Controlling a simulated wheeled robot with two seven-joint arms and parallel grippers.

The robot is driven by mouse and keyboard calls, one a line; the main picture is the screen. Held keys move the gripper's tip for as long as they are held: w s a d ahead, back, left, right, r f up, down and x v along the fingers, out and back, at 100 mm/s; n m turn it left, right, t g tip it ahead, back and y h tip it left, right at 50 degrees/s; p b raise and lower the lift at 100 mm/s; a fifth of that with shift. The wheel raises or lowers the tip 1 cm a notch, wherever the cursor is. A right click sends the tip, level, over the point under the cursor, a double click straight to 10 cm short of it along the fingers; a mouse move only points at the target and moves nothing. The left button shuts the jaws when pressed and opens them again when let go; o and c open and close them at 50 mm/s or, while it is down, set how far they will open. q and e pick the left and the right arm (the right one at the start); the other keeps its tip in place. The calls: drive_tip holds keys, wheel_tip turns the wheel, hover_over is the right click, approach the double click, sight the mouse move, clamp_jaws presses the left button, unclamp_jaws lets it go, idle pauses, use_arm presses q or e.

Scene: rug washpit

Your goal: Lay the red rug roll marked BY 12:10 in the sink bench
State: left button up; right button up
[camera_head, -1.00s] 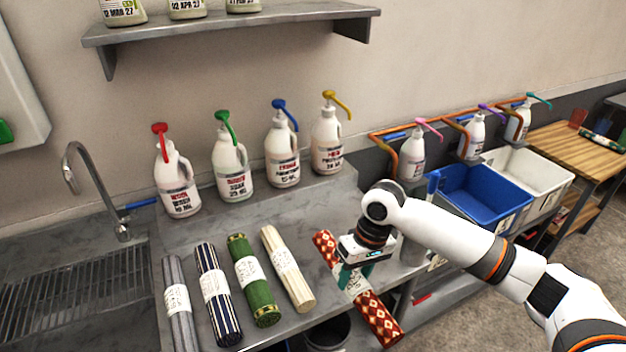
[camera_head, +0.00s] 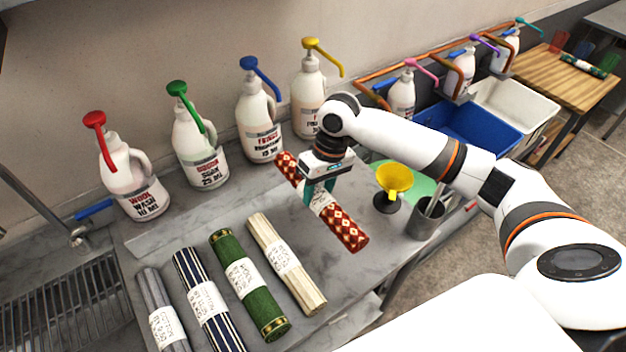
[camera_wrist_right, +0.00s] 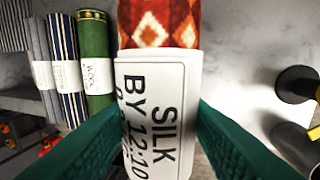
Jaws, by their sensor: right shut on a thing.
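The red and cream patterned rug roll (camera_head: 348,230) is in my right gripper (camera_head: 318,197). Its white label reads SILK BY 12:10 in the right wrist view (camera_wrist_right: 158,115). The green fingers are shut around the roll at its label, and it appears held above the grey bench. The roll lies slanted, its near end toward the lower right. The sink bench's slatted basin (camera_head: 65,310) is at the lower left, cut off by the picture edge. My left gripper is not in view.
Grey (camera_head: 165,315), striped (camera_head: 207,300), green (camera_head: 248,285) and cream (camera_head: 287,263) rolls lie between the sink and my gripper. Pump bottles (camera_head: 262,120) stand behind them. A yellow funnel (camera_head: 394,179) and a metal cup (camera_head: 428,218) stand to the right.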

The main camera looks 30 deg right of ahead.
drive_tip(key=shift+s+f, duration=0.1)
drive_tip(key=shift+f, duration=0.25)
use_arm(q)
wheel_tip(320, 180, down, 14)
drive_tip(key=b, duration=1.4)
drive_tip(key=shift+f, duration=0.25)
use_arm(e)
drive_tip(key=d+x, duration=0.1)
drive_tip(key=x, duration=0.4)
drive_tip(key=d+x, duration=0.1)
drive_tip(key=x, duration=0.5)
drive_tip(key=d+f+x, duration=0.1)
drive_tip(key=d+x, duration=0.1)
drive_tip(key=x, duration=0.4)
drive_tip(key=shift+w+a+f, duration=0.1)
drive_tip(key=shift+w+f, duration=0.1)
drive_tip(key=shift+w, duration=0.2)
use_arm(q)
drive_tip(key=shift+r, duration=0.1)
use_arm(e)
drive_tip(key=shift+f, duration=0.15)
drive_tip(key=o, duration=1.2)
